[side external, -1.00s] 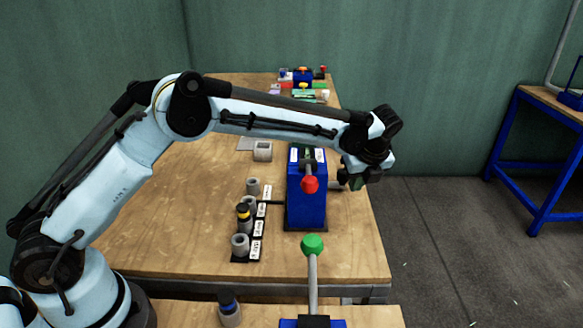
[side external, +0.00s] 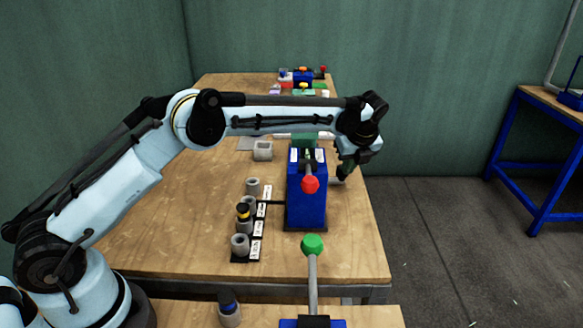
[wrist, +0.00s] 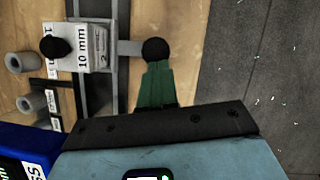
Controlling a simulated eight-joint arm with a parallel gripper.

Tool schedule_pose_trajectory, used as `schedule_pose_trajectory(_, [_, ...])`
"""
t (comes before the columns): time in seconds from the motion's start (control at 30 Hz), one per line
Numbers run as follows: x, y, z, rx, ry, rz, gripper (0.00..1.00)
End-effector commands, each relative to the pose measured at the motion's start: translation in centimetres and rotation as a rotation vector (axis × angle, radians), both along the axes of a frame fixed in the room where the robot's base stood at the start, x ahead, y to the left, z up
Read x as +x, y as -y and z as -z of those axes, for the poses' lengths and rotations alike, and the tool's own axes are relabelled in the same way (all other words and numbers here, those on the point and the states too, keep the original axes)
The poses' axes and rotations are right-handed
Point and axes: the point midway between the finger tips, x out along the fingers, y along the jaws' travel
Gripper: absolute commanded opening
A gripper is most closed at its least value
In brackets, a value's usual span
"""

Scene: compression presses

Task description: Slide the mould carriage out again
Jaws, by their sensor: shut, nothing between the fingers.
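In the wrist view the mould carriage is a block (wrist: 85,48) labelled "10 mm", with a dark round knob on top. A grey rod runs right from it to a black ball handle (wrist: 154,50). My gripper's green fingers (wrist: 156,68) are shut and empty, with their tips at the near edge of the ball; I cannot tell whether they touch it. In the side view my gripper (side external: 343,174) is at the right side of the blue press (side external: 306,200), beside the grey handle rod (side external: 335,182). The carriage block is hidden there.
The press has a red-knobbed lever (side external: 309,184). A green-knobbed lever (side external: 312,245) stands in front. Several grey cylinders (side external: 240,243) and labels stand left of the press. The table's right edge is close to my gripper, with open floor (side external: 440,240) beyond.

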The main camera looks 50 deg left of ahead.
Motion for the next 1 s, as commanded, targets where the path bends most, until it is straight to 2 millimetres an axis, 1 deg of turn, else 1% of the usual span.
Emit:
schedule_pose_trajectory(0.03, [0.3, -0.4, 0.1, -0.001, -0.001, -0.001, 0.0])
schedule_pose_trajectory(0.13, [0.6, -0.8, 0.1, 0.0, -0.002, -0.001, 0.0])
schedule_pose_trajectory(0.53, [0.5, -0.7, 0.1, 0.0, -0.004, -0.001, 0.0])
schedule_pose_trajectory(0.67, [0.0, 0.5, 0.0, 0.0, -0.002, 0.001, 0.0])
schedule_pose_trajectory(0.8, [-1.3, 2.7, 0.0, 0.0, -0.002, 0.005, 0.0])
schedule_pose_trajectory(0.83, [-1.6, 3.1, -0.3, 0.001, -0.002, 0.005, 0.0])
schedule_pose_trajectory(0.9, [-1.8, 3.5, -2.0, 0.001, -0.001, 0.003, 0.0])
schedule_pose_trajectory(1.0, [-2.2, 4.2, -4.1, 0.0, -0.001, 0.002, 0.0])
